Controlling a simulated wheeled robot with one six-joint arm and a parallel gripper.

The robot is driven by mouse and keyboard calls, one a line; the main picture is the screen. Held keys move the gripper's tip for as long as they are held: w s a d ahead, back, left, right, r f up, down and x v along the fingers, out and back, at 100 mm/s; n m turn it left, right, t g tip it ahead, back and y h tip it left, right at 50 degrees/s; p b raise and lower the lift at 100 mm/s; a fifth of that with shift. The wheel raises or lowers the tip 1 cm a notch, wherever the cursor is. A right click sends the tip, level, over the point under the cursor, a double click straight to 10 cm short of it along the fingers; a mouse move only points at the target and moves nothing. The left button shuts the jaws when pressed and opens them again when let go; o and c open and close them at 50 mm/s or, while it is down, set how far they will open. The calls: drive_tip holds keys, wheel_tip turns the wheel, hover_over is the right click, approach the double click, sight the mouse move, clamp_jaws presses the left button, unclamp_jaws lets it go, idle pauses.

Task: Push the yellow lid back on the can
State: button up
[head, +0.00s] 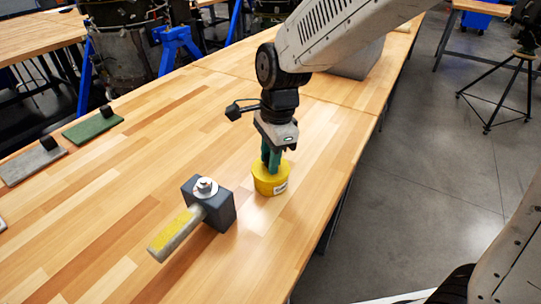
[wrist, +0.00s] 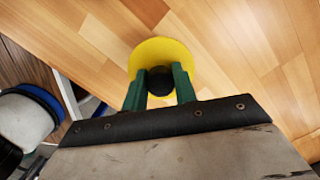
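A yellow can (head: 271,184) with a white label stands upright near the right edge of the wooden table in the head view. Its round yellow lid (wrist: 196,60) fills the top middle of the wrist view and has a black knob (wrist: 160,82) at its middle. My gripper (head: 271,165) points down from above onto the lid. In the wrist view its two green fingers (wrist: 159,77) stand on either side of the knob and appear closed on it. The fingers hide the knob in the head view. I cannot tell whether there is a gap between lid and can.
A dark block (head: 222,205) with a bolt on top and a yellow-grey handle (head: 175,234) lies left of the can. A green plate (head: 93,128) and a grey plate (head: 32,163) lie at the far left. A grey box (head: 360,62) stands behind my arm. The table between is clear.

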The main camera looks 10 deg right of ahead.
drive_tip(key=o, duration=0.5)
drive_tip(key=shift+s+d+f, duration=0.1)
drive_tip(key=shift+s+f, duration=0.05)
drive_tip(key=shift+f, duration=0.2)
drive_tip(key=shift+o, duration=0.7)
drive_tip(key=shift+w+d+r, duration=0.1)
drive_tip(key=shift+w+r, duration=0.1)
drive_tip(key=shift+r, duration=1.4)
drive_tip(key=shift+d+r, duration=0.15)
drive_tip(key=shift+r, duration=0.9)
drive_tip(key=shift+d+r, duration=0.1)
drive_tip(key=shift+r, duration=0.95)
